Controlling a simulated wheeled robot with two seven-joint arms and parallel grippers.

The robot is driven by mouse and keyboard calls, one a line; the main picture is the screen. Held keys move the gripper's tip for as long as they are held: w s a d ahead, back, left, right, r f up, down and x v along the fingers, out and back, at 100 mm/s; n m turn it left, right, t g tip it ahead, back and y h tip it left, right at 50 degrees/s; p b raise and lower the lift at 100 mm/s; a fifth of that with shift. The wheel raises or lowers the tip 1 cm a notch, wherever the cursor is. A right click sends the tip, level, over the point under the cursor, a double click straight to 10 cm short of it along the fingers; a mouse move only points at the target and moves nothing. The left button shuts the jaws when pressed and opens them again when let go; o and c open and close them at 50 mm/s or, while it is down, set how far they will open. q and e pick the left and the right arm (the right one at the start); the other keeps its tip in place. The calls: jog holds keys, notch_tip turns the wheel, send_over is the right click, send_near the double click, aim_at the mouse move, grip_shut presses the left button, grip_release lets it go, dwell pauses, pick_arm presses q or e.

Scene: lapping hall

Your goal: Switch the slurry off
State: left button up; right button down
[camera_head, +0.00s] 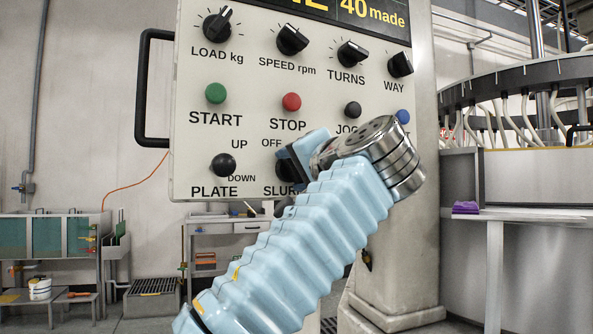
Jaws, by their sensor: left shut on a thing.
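The pale control panel (240,130) fills the upper middle of the head view. Its slurry switch (285,168) is a black knob between the "OFF" and "SLURRY" labels, mostly hidden by my gripper. My left gripper (294,160), on an arm in a light blue ribbed sleeve, is at this switch and shut on it. The gripper's fingers and wrist cover the knob's pointer and the lettering to its right, so I cannot tell the switch's setting. My right gripper is not in view.
Just above are the red STOP button (292,102) and green START button (215,93). The PLATE knob (224,165) is to the left, the black JOG button (352,109) to the upper right. A black handle (142,88) sticks out at the panel's left edge.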

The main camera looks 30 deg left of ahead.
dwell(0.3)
pick_arm(q)
jog(key=o, duration=1)
jog(key=shift+o, duration=0.2)
jog(key=v, duration=1.3)
jog(key=shift+s+d+b, duration=0.15)
jog(key=shift+d+b, duration=0.25)
